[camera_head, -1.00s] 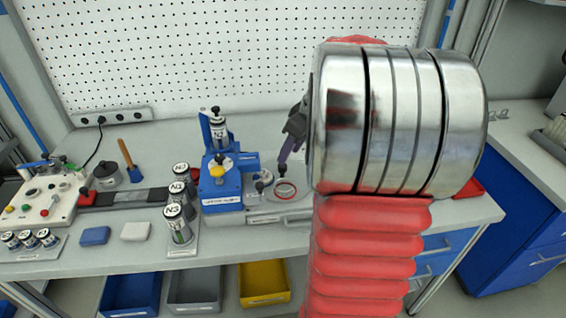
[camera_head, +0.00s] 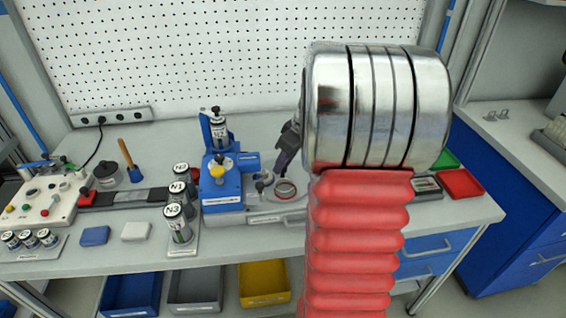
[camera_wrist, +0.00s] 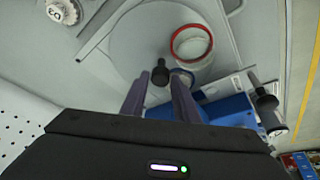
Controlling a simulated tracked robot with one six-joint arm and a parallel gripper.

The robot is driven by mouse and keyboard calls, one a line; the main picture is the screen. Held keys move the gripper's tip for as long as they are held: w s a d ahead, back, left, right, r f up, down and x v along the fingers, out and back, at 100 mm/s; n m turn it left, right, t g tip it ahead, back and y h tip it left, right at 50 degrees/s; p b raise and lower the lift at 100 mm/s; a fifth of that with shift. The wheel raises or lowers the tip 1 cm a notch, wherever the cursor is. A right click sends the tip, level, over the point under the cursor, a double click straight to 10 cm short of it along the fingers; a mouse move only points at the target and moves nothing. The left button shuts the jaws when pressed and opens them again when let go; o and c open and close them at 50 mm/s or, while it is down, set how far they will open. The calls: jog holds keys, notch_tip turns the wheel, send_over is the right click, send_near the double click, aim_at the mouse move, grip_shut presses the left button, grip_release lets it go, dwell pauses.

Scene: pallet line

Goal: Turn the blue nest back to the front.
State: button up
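The turntable fixture (camera_head: 262,218) stands right of the blue press unit (camera_head: 222,190). A red-ringed nest (camera_head: 285,190) faces its front; the red ring also shows in the wrist view (camera_wrist: 192,42). A second round nest (camera_wrist: 182,79) is partly hidden behind my right finger, and I cannot tell whether its rim is blue. A dark upright knob (camera_wrist: 158,73) stands close to the fingertips, roughly between them in the picture. My gripper (camera_wrist: 161,82) is open, its two purple fingers apart; it also shows above the turntable in the head view (camera_head: 281,160). Contact with the knob cannot be told.
My arm hides the bench right of the turntable. N-labelled canisters (camera_head: 178,222) stand left of the press. A blue block (camera_head: 95,236) and a white block (camera_head: 136,231) lie by the front edge. A red tray (camera_head: 459,184) is at the right.

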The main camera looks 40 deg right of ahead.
grip_shut()
jog(key=shift+a, duration=0.2)
jog(key=shift+d, duration=0.1)
